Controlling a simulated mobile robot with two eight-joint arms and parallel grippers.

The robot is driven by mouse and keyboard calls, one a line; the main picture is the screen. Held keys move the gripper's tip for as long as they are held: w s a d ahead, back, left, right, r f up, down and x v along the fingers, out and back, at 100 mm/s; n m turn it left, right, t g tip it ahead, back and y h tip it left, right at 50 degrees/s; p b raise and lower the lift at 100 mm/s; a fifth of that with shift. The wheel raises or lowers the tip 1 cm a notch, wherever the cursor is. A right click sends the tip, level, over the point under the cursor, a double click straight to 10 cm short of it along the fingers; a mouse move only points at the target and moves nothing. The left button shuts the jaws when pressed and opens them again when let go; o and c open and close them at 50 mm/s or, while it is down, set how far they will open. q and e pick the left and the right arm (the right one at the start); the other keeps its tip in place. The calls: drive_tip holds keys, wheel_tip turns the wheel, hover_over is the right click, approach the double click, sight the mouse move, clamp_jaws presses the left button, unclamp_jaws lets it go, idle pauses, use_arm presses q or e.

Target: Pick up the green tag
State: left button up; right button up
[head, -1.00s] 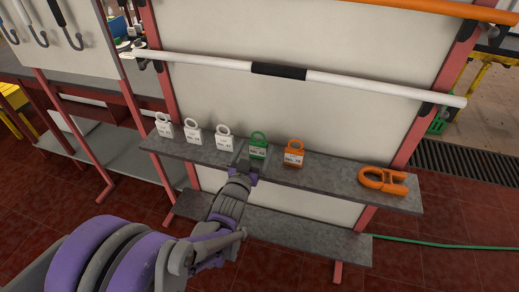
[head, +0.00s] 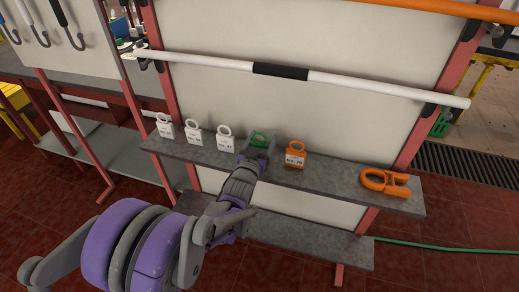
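The green tag (head: 259,138) stands on the grey upper shelf (head: 335,183), between a white tag and an orange tag. Only its ring and upper part show; its body is hidden behind my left gripper (head: 256,153). The gripper is right in front of the tag at the shelf and overlaps it in the head view. Its fingers are too small and covered to tell whether they are open or shut, or touching the tag. My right gripper is not in view.
Three white tags (head: 225,141) stand in a row to the left. The orange tag (head: 295,157) is close on the right, and an orange shackle (head: 384,182) lies farther right. A white bar (head: 370,87) runs above the shelf. A lower shelf (head: 310,245) is below.

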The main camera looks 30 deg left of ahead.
use_arm(q)
drive_tip(key=c, duration=0.8)
drive_tip(key=shift+o, duration=0.2)
drive_tip(key=shift+r, duration=0.1)
